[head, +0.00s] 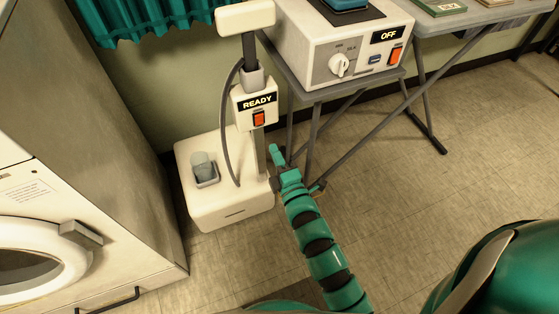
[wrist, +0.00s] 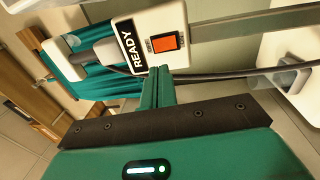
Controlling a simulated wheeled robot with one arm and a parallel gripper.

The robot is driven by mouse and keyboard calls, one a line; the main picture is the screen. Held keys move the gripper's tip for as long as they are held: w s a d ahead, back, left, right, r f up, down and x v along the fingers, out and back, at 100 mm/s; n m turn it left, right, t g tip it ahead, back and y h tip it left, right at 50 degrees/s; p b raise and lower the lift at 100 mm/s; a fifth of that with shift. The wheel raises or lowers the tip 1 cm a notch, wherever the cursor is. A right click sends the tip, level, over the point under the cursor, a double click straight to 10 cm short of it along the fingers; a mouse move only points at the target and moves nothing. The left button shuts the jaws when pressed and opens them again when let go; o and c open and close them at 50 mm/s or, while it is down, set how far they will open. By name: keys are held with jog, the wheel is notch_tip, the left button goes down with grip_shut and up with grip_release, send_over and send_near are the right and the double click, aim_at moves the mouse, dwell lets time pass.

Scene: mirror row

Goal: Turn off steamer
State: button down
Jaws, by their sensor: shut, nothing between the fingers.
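The steamer is a white floor unit with a base (head: 225,190), a grey pole and a head (head: 246,16) on top. Its control box (head: 256,101) carries a READY label and an orange-red rocker switch (head: 259,118). In the wrist view the box lies sideways, with the READY label (wrist: 126,48) left of the switch (wrist: 164,43). My gripper (head: 274,152) is shut and empty, just below and right of the control box in the head view. In the wrist view my fingertips (wrist: 158,72) point at the box's edge near the switch. I cannot tell whether they touch it.
A white machine (head: 345,50) with a dial, an OFF label and a red switch stands on a grey table (head: 395,76) behind. A washer-like machine (head: 70,150) stands at the left. A grey hose (head: 230,120) hangs beside the pole.

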aim_at(259, 117)
jog(key=x, duration=0.7)
jog(key=shift+w+a+r+b, duration=0.15)
jog(key=shift+w+r+b, duration=0.1)
jog(key=shift+w+b, duration=0.15)
jog(key=shift+w+a, duration=0.2)
jog(key=shift+w, duration=0.5)
jog(key=p, duration=0.1)
jog(key=r+g+p, duration=0.1)
jog(key=p, duration=0.1)
jog(key=shift+w+a+r, duration=0.15)
jog(key=shift+w+r, duration=0.1)
jog(key=shift+r, duration=0.05)
jog(key=shift+f+b, duration=0.4)
jog(key=shift+s, duration=0.1)
